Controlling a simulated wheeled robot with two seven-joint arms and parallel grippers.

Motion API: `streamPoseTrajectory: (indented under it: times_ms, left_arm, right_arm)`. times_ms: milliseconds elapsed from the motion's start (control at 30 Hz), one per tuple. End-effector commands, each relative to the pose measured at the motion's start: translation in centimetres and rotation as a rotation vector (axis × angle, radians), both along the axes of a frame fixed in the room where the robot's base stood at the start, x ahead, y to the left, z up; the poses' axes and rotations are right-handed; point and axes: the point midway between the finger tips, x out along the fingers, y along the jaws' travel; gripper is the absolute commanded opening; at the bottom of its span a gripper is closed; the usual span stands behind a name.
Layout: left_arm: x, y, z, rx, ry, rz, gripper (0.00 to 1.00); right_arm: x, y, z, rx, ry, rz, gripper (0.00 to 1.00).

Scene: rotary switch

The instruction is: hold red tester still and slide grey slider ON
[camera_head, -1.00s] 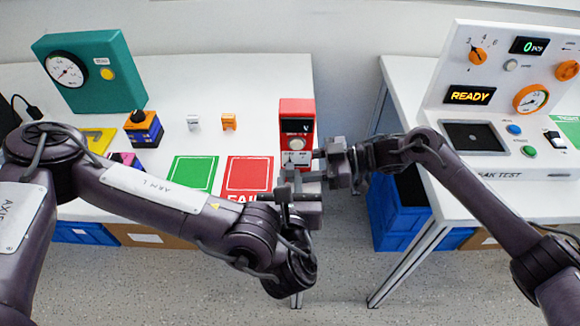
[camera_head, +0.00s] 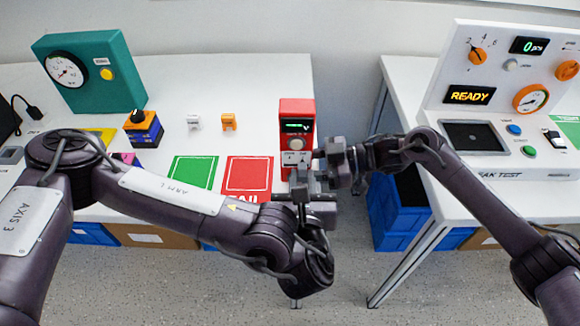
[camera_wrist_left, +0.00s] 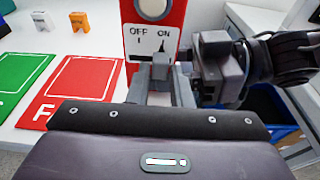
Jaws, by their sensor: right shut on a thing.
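The red tester (camera_head: 297,110) stands upright at the right end of the left table. It has a lit green display, a round pale knob and a white OFF/ON panel (camera_wrist_left: 140,42). My right gripper (camera_head: 318,160) is shut on the red tester from its right side, low down. My left gripper (camera_head: 300,172) is at the tester's lower front. In the left wrist view, the grey slider (camera_wrist_left: 161,66) is under ON, between the left fingertips (camera_wrist_left: 161,80). Whether the fingers touch it is unclear. The slider is hidden in the head view.
A green mat (camera_head: 192,172) and a red FAIL mat (camera_head: 247,176) lie left of the tester. A white block (camera_head: 193,122) and an orange block (camera_head: 229,121) stand behind them. A gap separates this table from the right table with its test console (camera_head: 500,85).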

Motion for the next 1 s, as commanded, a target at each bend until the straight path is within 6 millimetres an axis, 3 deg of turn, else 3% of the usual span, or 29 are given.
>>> streamPoseTrajectory:
  times_ms: [133, 467, 1000]
  left_arm:
    - [0.0, 0.0, 0.0, 0.000, 0.000, 0.000, 0.36]
    - [-0.3, 0.0, 0.0, 0.000, 0.001, 0.000, 0.36]
    - [-4.4, 0.0, 0.8, 0.000, 0.001, 0.000, 0.36]
  right_arm:
    - [0.0, 0.0, 0.0, 0.000, 0.000, 0.000, 0.20]
    - [0.0, 0.0, 0.0, 0.000, 0.000, 0.000, 0.20]
    - [0.0, 0.0, 0.0, 0.000, 0.000, 0.000, 0.20]
